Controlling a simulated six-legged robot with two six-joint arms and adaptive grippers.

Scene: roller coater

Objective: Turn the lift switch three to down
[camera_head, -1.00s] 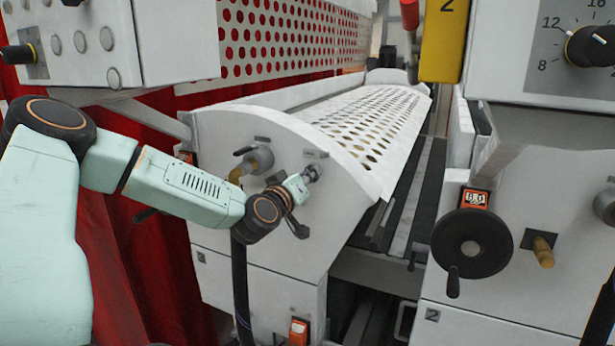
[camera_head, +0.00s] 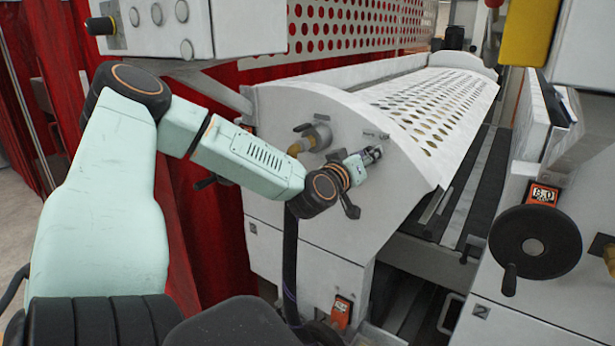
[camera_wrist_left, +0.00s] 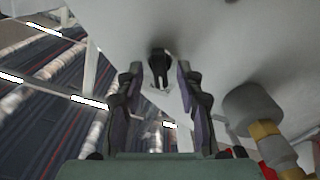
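The lift switch, a small black knob (camera_wrist_left: 159,62), sticks out of the white machine panel in the left wrist view. My left gripper (camera_wrist_left: 158,80) is open, with one finger on each side of the knob and gaps visible between. In the head view my left gripper (camera_head: 371,155) is close to the curved white end panel (camera_head: 300,215), below a small label. The gripper hides the switch there, so its setting cannot be read. My right gripper is not in view.
A brass-fitted valve (camera_head: 312,137) sits on the panel left of my gripper; a grey and brass fitting (camera_wrist_left: 258,115) shows in the wrist view. A perforated white cover (camera_head: 430,105) lies behind. A black handwheel (camera_head: 534,243) is on the right unit. Red curtains hang left.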

